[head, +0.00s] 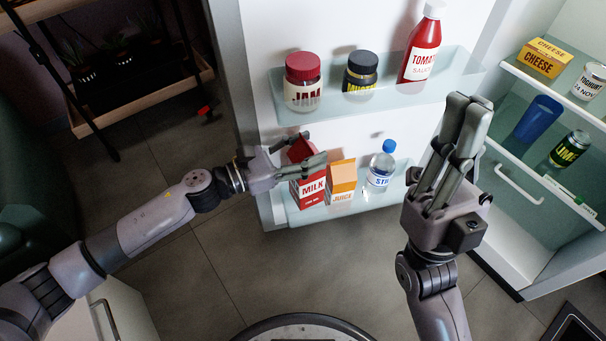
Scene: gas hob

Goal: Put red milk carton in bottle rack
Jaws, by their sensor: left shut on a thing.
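The red milk carton (308,192) is at the lower door shelf, the bottle rack (375,205), at its left end. It looks roughly upright with a slight tilt. My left gripper (303,150) reaches in from the left and is shut on the upper part of the carton, hiding some of its top. Whether the carton's base touches the shelf is not clear. My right gripper (468,103) is raised in front of the open fridge, its fingers together and holding nothing visible.
An orange juice carton (341,184) and a water bottle (381,168) stand on the same shelf, right of the milk. Jam (303,82), mustard (360,73) and tomato sauce (421,45) stand on the door shelf above. The fridge interior is at right.

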